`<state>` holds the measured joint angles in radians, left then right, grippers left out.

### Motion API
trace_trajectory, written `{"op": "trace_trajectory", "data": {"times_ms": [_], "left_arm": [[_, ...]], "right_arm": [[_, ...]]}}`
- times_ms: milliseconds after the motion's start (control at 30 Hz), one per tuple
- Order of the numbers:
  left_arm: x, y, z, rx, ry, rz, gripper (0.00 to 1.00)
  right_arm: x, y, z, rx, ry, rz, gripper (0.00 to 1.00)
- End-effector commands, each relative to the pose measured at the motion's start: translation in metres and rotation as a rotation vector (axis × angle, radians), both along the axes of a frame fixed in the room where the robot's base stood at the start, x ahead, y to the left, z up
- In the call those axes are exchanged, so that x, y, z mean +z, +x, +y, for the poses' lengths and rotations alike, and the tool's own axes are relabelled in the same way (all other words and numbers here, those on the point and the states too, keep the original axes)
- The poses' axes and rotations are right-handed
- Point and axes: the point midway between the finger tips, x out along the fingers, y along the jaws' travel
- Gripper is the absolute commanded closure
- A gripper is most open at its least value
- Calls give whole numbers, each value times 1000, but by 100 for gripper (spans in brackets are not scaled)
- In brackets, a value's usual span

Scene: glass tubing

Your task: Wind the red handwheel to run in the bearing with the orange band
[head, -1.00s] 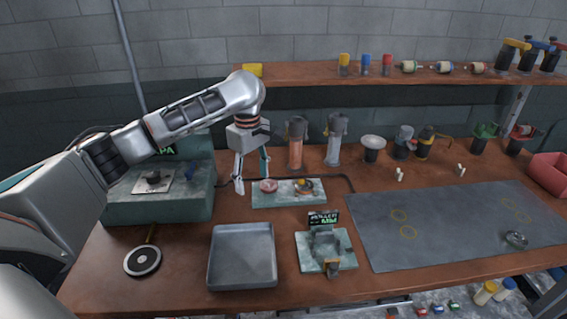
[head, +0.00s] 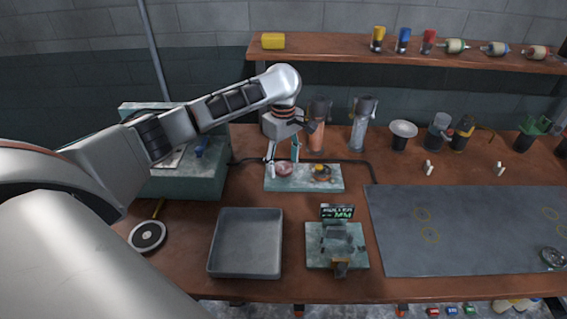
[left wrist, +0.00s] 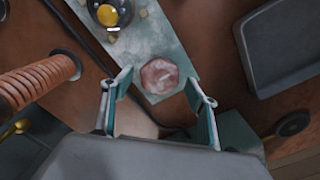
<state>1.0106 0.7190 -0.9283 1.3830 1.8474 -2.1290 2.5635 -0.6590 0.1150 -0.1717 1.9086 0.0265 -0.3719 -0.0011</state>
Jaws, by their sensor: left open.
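A round, faceted pinkish-red knob (head: 285,169), which looks like the red handwheel, sits on the left part of a pale teal plate (head: 335,186). It also shows in the left wrist view (left wrist: 159,76). My left gripper (head: 282,154) is open above it, fingers pointing down. In the left wrist view the open fingertips (left wrist: 160,82) lie on either side of the knob; I cannot tell whether they touch it. A dark round part with a yellow-orange middle (head: 322,170) sits on the plate's right part; whether it is the orange-banded bearing is unclear. My right gripper is not in view.
A grey tray (head: 246,270) and a small stand with a display (head: 323,261) are in front of the plate. Copper (head: 317,135) and clear (head: 360,130) cylinders stand close behind. A teal machine (head: 190,185) is left. The grey mat (head: 460,235) is mostly clear.

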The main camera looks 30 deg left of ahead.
Motion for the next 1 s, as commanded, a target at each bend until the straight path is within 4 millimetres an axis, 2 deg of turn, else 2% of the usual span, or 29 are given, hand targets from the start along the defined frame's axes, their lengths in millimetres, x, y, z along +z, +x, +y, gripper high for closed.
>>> {"op": "trace_trajectory", "data": {"times_ms": [100, 367, 500, 533, 1000], "left_arm": [[-6, 0, -1, 1, -2, 0, 41], [-7, 0, 0, 0, 0, -1, 41], [-7, 0, 0, 0, 0, -1, 75], [-7, 0, 0, 0, 0, -1, 79], [-6, 0, 0, -78, 1, 0, 79]], "right_arm": [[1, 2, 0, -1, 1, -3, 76], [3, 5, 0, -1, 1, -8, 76], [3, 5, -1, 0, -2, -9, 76], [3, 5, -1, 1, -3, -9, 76], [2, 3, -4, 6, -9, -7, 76]]}}
